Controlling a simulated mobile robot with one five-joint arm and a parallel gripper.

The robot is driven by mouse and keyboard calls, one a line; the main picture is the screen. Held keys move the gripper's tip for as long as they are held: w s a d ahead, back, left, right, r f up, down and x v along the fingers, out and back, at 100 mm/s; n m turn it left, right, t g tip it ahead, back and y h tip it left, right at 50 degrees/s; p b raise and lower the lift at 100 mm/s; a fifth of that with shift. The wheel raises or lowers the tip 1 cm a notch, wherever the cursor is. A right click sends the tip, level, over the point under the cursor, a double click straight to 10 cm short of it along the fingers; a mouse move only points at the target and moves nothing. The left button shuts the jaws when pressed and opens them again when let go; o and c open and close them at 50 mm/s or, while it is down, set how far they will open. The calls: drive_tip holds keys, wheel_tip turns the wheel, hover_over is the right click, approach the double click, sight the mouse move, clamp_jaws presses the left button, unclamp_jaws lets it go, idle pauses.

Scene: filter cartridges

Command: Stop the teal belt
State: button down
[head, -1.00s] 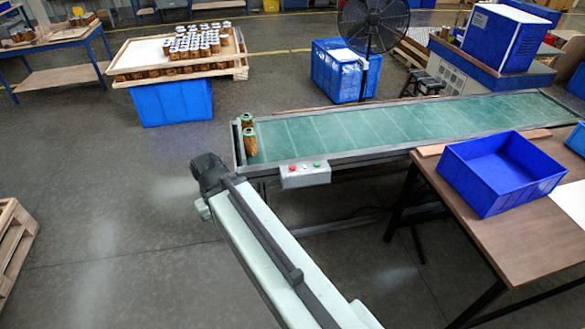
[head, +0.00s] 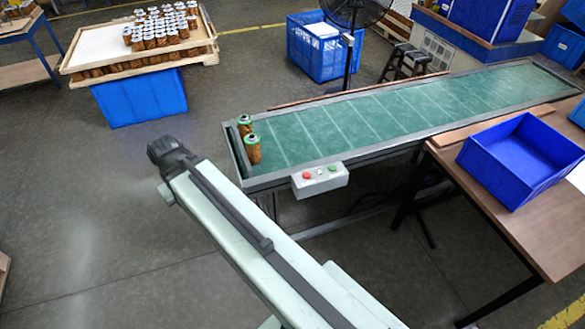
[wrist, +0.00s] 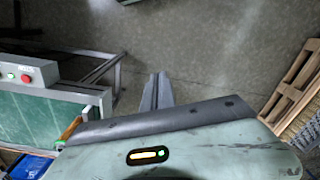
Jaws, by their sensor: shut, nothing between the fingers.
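The teal belt (head: 370,115) runs from the middle to the upper right in the head view. Two green-topped cartridges (head: 252,149) stand upright at its near left end. A grey control box (head: 321,181) on the belt's front side has a red button (head: 307,175) and a green button (head: 332,169). In the wrist view, the box (wrist: 35,72) and its red button (wrist: 26,78) show at the left edge. My gripper (wrist: 156,90) is shut and empty, pointing over bare floor, apart from the box. In the head view, my arm's end is left of the box.
A blue bin (head: 520,160) sits on a brown table (head: 490,205) at right. A wooden tray (head: 75,70) of cartridges rests on a blue crate (head: 140,98) at upper left. A fan (head: 350,50) stands behind the belt. Floor left of the belt is clear.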

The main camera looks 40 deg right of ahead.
drive_tip(key=m+t+y+b, duration=0.2)
drive_tip(key=m+t+b, duration=0.6)
drive_tip(key=b, duration=0.7)
hover_over(309, 176)
wheel_tip(309, 176, down, 7)
drive_tip(key=n+t, duration=0.1)
drive_tip(key=shift+f, duration=0.2)
drive_tip(key=shift+f, duration=0.1)
wheel_tip(309, 176, down, 9)
drive_tip(key=b, duration=0.9)
drive_tip(key=shift+w, duration=0.1)
